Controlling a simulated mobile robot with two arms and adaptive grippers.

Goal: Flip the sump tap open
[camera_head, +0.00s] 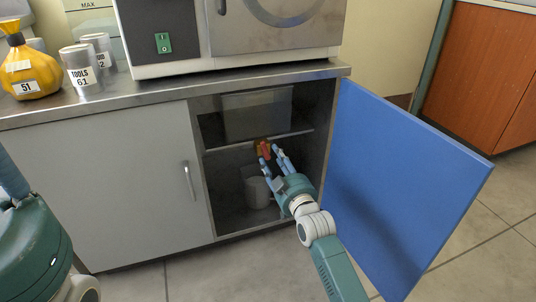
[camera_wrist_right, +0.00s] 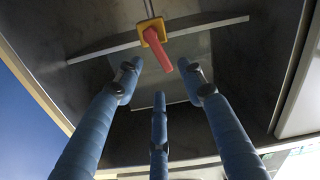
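The sump tap (camera_wrist_right: 155,42) has a yellow body and a red lever, and shows under a thin pipe in the right wrist view. In the head view the tap (camera_head: 264,148) is small and sits inside the open cabinet at shelf height. My right gripper (camera_head: 270,155) reaches into the cabinet, its fingers beside the tap. In the right wrist view the blue fingers (camera_wrist_right: 158,92) of this gripper are spread, with the red lever beyond their tips and nothing held. My left arm shows at the left edge of the head view, but its gripper is out of view.
The blue cabinet door (camera_head: 400,180) stands open to the right. A shelf edge (camera_head: 255,143) crosses the cabinet, with a pale container (camera_head: 257,191) below. The counter (camera_head: 150,92) holds the incubator (camera_head: 230,35), a yellow bag (camera_head: 30,75) and cups (camera_head: 80,68).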

